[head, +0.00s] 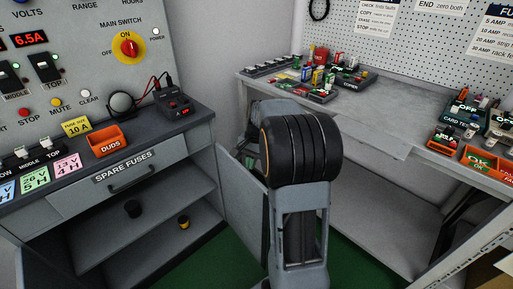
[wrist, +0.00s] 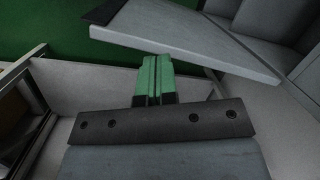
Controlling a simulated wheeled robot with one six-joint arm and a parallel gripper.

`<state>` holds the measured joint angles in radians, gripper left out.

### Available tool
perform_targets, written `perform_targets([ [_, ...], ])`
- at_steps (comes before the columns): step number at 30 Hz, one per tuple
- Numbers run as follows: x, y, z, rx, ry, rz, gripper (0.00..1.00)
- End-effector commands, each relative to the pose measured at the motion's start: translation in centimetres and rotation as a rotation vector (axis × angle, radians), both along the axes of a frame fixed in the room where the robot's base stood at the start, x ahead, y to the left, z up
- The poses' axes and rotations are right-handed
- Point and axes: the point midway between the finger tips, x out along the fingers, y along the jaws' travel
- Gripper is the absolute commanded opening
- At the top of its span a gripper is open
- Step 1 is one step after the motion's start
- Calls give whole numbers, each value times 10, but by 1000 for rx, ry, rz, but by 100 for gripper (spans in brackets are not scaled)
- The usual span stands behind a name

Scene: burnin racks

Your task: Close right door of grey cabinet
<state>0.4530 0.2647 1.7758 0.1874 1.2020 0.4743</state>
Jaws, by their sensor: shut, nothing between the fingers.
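The grey cabinet (head: 205,160) stands at the left in the head view, with its lower compartment open and shelves showing. Its right door (head: 240,205) stands open, swung outward from the cabinet's right side. My arm hides the door's far part. My gripper is hidden behind my arm in the head view. In the wrist view my gripper (wrist: 153,72) has its green fingers together, with nothing between them. A pale grey panel (wrist: 195,50), apparently the door, lies just beyond the fingertips; I cannot tell whether they touch it.
A drawer labelled SPARE FUSES (head: 125,180) is above the open compartment. An orange DUDS bin (head: 107,142) sits on the cabinet top. At the right, a grey workbench (head: 375,115) holds several trays and parts. Green floor (head: 205,262) shows between cabinet and bench.

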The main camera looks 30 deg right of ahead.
Motion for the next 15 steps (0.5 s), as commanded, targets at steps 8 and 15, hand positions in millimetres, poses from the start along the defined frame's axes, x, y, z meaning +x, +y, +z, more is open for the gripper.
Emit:
perform_targets([
  [8, 22, -87, 31, 126, 122, -361, 0],
  [15, 23, -111, 23, 167, 160, -469, 0],
])
